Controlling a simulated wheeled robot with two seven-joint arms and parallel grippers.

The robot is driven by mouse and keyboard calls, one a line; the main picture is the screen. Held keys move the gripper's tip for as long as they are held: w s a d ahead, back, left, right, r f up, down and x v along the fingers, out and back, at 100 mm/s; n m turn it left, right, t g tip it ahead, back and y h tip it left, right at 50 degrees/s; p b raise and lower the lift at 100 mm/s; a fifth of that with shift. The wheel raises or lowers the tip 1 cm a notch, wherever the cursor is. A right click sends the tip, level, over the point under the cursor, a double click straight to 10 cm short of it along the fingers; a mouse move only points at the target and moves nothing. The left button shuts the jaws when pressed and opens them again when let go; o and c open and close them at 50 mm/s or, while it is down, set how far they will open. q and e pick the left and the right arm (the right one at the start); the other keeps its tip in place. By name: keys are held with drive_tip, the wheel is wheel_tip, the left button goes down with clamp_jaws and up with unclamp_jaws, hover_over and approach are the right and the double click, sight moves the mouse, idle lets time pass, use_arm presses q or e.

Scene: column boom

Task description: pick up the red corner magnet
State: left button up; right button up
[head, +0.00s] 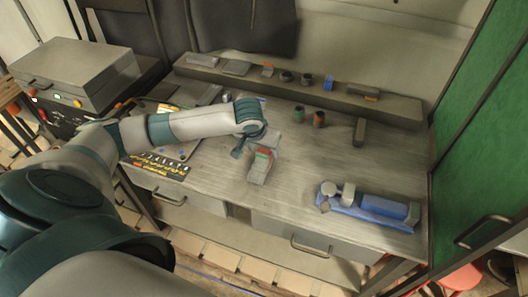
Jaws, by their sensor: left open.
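A small red piece (264,152), which looks like the red corner magnet, sits on top of a grey block-like tool (259,170) on the workbench. A green patch shows beside it. It is too small for me to make out its exact shape. My left gripper (246,149) is open just to the left of and above the red piece, pointing down. I cannot tell whether a finger touches it; part of the piece may be hidden by the gripper. My right gripper is not in view.
A blue vise-like tool (370,205) stands at the bench's right. A raised shelf (400,112) along the back holds several small items. Two small cups (319,118) stand before it. A grey machine (77,70) is at the left, a green cabinet (492,130) at the right. The bench's middle right is clear.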

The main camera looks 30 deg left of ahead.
use_arm(q)
drive_tip(key=shift+x, duration=1.2)
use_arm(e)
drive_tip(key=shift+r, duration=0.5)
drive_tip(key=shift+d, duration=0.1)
use_arm(q)
drive_tip(key=c, duration=1.4)
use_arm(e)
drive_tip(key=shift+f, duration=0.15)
